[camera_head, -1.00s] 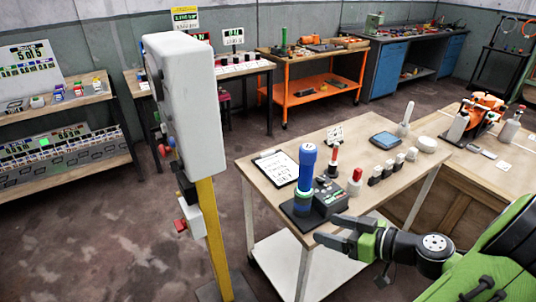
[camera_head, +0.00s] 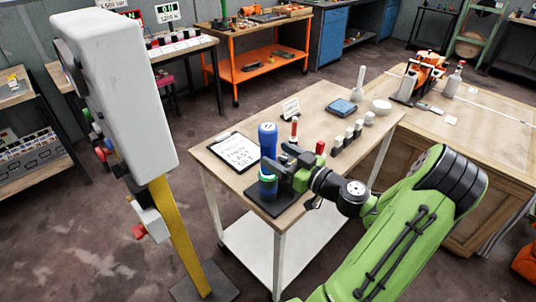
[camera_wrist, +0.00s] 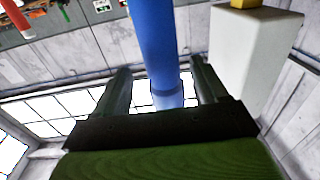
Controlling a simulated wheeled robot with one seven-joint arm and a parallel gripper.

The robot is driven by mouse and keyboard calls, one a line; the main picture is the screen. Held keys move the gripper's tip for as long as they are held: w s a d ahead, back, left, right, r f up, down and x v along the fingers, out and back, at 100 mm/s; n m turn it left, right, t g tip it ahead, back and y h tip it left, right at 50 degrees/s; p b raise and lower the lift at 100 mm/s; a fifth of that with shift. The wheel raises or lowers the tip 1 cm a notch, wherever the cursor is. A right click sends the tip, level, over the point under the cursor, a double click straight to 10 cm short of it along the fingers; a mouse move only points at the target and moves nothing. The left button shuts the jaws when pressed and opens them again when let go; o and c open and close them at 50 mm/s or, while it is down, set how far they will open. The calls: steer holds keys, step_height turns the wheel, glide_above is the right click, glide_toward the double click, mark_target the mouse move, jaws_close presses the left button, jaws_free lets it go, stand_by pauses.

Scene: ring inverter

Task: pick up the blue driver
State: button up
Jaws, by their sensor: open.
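The blue driver (camera_head: 267,138) is an upright blue cylinder standing at the near left part of the wooden table, on a dark base (camera_head: 268,199). My gripper (camera_head: 279,166) is at the driver from the right, and partly hides its middle. In the wrist view, the driver's blue shaft (camera_wrist: 158,40) runs between the two dark fingers of my gripper (camera_wrist: 160,78). The fingers are open, one on each side, with gaps visible beside the shaft. I cannot tell whether the driver is deep between them.
A clipboard (camera_head: 234,151) lies left of the driver. A red-topped piece (camera_head: 320,147) and a row of small dark and white pieces stand to the right. A white post-mounted box (camera_head: 115,95) stands left of the table.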

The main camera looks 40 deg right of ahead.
mark_target(274, 153)
steer(key=w, duration=0.4)
steer(key=shift+w+a, duration=0.1)
steer(key=shift+a, duration=0.15)
steer(key=c, duration=1.1)
steer(key=shift+c, duration=1)
